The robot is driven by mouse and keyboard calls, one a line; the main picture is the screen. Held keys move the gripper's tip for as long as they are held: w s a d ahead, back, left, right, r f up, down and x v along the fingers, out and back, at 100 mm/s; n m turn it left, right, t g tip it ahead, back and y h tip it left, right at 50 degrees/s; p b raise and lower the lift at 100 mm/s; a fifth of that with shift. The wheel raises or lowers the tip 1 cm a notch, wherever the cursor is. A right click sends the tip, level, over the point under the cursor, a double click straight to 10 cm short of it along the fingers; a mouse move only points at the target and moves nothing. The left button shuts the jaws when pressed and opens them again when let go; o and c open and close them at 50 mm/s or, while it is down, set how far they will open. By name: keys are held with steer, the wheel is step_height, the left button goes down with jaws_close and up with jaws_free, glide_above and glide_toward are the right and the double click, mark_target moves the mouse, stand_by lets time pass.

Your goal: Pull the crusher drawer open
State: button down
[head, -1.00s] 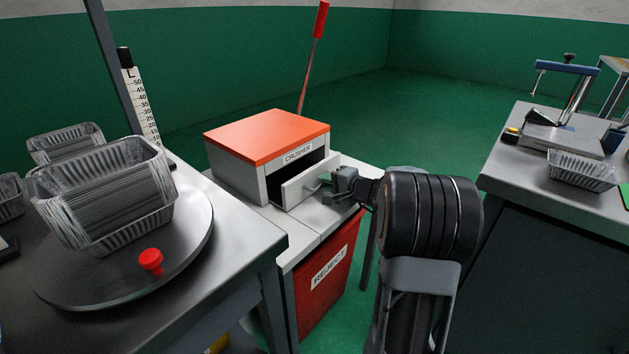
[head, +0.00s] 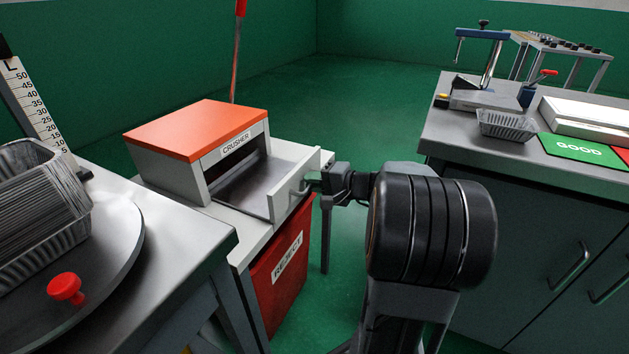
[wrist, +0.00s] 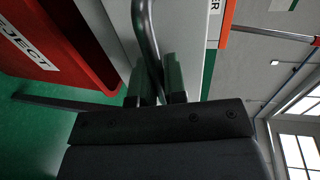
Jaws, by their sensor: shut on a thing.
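The crusher (head: 198,130) is a white box with an orange lid and a label reading CRUSHER. Its drawer (head: 294,186) is pulled well out, and the grey inner floor shows between the drawer front and the box. My gripper (head: 318,180) is at the outer side of the drawer front, shut on its handle. In the wrist view the curved metal handle (wrist: 147,38) runs down between the two fingers of my gripper (wrist: 156,85). The white drawer front (wrist: 180,30) stands just behind it.
A red REJECT bin (head: 283,262) sits below the crusher. At left, a turntable (head: 110,250) carries stacked foil trays (head: 40,215) and a red knob (head: 66,288). At right, a bench (head: 445,135) holds a foil tray (head: 507,125) and a green GOOD mat (head: 572,151).

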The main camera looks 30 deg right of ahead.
steer(key=c, duration=1.2)
jaws_free()
steer(key=p+v, duration=0.4)
steer(key=v, duration=0.9)
steer(key=shift+s+d+r, duration=0.15)
steer(key=shift+s+d, duration=0.05)
steer(key=shift+s, duration=0.1)
steer(key=s+a+r+n+g+h+p, duration=0.2)
steer(key=a+r+n+g+p, duration=0.3)
steer(key=a+r+g+p, duration=0.95)
steer(key=s+a+r+n+t+h+p, duration=0.1)
steer(key=a+r+n+h+p, duration=0.1)
steer(key=r+p, duration=0.2)
steer(key=s+a+r+n+t+h+p, duration=0.1)
steer(key=a+r+n+t+h+p, duration=0.1)
steer(key=r+p, duration=0.3)
steer(key=s+a+r+n+t+h+p, duration=0.1)
steer(key=r+p, duration=0.4)
steer(key=p, duration=0.5)
steer(key=shift+s+a+n+t+h+p, duration=0.2)
steer(key=shift+a+n+t+h+p, duration=0.1)
steer(key=shift+a+n+t+h, duration=0.5)
